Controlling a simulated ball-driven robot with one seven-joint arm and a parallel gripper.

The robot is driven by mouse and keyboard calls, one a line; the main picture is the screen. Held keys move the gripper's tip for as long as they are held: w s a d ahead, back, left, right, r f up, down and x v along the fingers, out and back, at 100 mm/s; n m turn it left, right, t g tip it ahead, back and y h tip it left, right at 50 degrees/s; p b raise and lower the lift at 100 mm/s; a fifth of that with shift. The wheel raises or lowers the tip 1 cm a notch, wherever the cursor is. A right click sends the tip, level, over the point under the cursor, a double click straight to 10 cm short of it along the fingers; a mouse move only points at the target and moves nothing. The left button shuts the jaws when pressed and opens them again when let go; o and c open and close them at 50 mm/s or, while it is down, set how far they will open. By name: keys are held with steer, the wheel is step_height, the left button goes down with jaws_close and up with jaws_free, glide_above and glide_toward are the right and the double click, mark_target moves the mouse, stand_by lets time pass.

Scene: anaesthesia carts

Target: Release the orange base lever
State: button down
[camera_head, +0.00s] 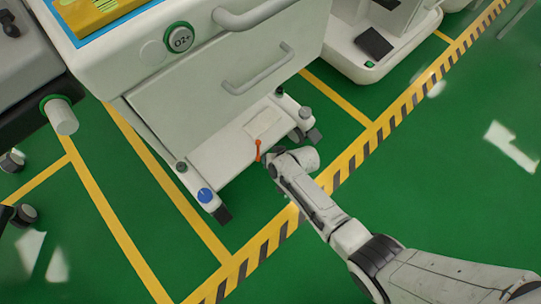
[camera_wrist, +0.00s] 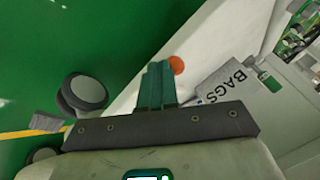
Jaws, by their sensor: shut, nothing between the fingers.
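The orange base lever (camera_head: 258,151) is a thin bar with a rounded upper end, on the front of the white cart's low base (camera_head: 225,148). In the wrist view only a rounded orange part of the lever (camera_wrist: 177,65) shows, just right of the fingertips; the rest is hidden. My gripper (camera_head: 270,166) is low at the base's front edge, just right of the lever. Its teal fingers (camera_wrist: 158,68) are together with nothing between them. I cannot tell whether they touch the lever.
The cart's drawer handle (camera_head: 258,70) juts out above the base. Casters (camera_head: 222,214) stand at the base's corners. Another white cart (camera_head: 370,40) stands at the back right. Green floor (camera_head: 440,190) with yellow-black striping is open at the right.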

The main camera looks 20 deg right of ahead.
steer(key=shift+a, duration=0.5)
steer(key=shift+w, duration=0.1)
steer(key=shift+w+d+b, duration=0.3)
steer(key=shift+w+d, duration=0.15)
steer(key=shift+d, duration=0.15)
steer(key=s+d+r+p, duration=0.2)
steer(key=s+r+p, duration=0.4)
steer(key=s+r, duration=0.2)
steer(key=shift+s+d+p, duration=0.3)
steer(key=shift+s+p, duration=0.05)
steer(key=shift+s, duration=0.2)
stand_by(0.4)
